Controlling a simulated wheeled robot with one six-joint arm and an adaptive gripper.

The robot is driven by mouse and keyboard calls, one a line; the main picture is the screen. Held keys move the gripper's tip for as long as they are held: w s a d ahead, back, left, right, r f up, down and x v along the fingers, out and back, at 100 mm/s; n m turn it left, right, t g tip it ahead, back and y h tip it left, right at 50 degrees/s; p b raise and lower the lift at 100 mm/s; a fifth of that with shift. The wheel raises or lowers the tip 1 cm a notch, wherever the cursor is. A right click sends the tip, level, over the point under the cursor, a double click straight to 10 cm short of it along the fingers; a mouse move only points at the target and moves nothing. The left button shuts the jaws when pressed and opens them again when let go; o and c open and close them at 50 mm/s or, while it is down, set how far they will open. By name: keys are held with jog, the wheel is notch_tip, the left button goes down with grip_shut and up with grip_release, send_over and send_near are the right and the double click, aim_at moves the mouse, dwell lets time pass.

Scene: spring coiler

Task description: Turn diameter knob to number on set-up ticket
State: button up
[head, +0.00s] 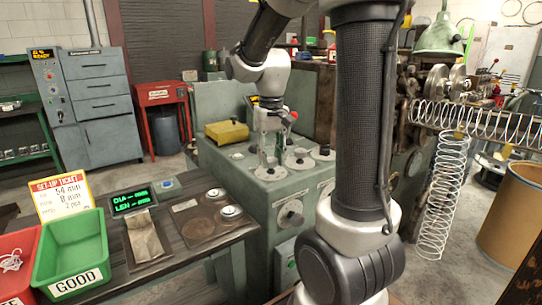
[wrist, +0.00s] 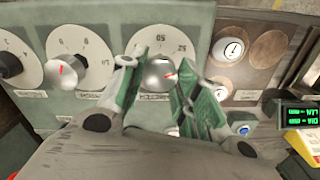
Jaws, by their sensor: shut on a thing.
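The set-up ticket (head: 62,196) stands at the left in the head view; it seems to read 54 mm, 8 mm and 2 pcs. My gripper (head: 270,160) reaches down onto the green machine's top among white dials. In the wrist view my gripper (wrist: 160,82) has its green-padded fingers on both sides of a silver knob (wrist: 158,72) with a red pointer, shut on it. The pointer is turned toward the right finger. The dial (wrist: 146,42) around this knob shows numbers near 50 and 52; the fingers hide part of its scale. Its label is unreadable.
Two more knobs, a silver one (wrist: 66,72) and a black one (wrist: 10,66), sit on neighbouring dials. The display (head: 133,201) shows dashes for DIA and LEN. A green GOOD bin (head: 75,252) and a yellow box (head: 227,132) stand nearby.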

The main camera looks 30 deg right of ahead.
aim_at(271, 159)
jog(key=m, duration=0.5)
jog(key=shift+m, duration=0.3)
dwell(0.4)
jog(key=o, duration=1.1)
jog(key=shift+c, duration=0.2)
notch_tip(271, 159, up, 12)
